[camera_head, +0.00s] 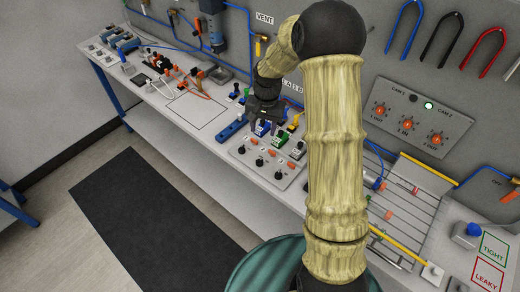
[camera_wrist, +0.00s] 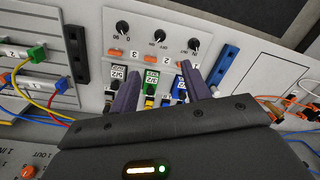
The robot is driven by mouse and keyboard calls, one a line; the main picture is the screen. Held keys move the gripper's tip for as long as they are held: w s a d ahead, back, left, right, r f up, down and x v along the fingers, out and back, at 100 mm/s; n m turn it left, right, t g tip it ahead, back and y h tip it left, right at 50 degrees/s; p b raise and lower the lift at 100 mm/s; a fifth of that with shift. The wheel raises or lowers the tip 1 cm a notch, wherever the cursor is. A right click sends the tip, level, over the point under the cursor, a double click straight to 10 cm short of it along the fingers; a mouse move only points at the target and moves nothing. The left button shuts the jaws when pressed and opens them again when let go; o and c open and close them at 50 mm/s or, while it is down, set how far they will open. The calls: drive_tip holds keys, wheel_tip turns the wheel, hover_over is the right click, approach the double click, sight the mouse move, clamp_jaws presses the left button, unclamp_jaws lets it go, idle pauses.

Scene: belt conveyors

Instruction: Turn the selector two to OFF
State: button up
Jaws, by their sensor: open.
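A grey panel (camera_wrist: 180,22) in the wrist view carries three black selector knobs in a row. The middle knob (camera_wrist: 160,37), beside the label 2, I take as selector two. It also shows in the head view (camera_head: 259,162). Its exact pointing direction is too small to read. My gripper (camera_wrist: 160,71) is open, with its two purple fingers apart and nothing held. In the wrist view the fingertips lie short of the knob row, over the labelled valve blocks. In the head view my gripper (camera_head: 263,118) is above the bench, behind the panel.
Valve blocks with green (camera_wrist: 152,90) and blue (camera_wrist: 179,95) parts stand close to my fingers. A blue bar (camera_wrist: 223,68) lies right of the panel. A blank outlined area (camera_head: 200,108) on the bench is free.

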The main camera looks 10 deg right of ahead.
sight(260, 160)
drive_tip(key=shift+f, duration=0.1)
idle(0.3)
drive_tip(key=f+p, duration=0.1)
drive_tip(key=f, duration=0.4)
drive_tip(key=f+p, duration=0.2)
drive_tip(key=f, duration=0.4)
drive_tip(key=a+f+p, duration=0.1)
drive_tip(key=f, duration=0.5)
drive_tip(key=shift+w+f+p, duration=0.1)
drive_tip(key=shift+w+p, duration=0.2)
drive_tip(key=shift+w, duration=0.05)
drive_tip(key=shift+s, duration=0.1)
drive_tip(key=shift+c, duration=0.9)
drive_tip(key=c, duration=0.8)
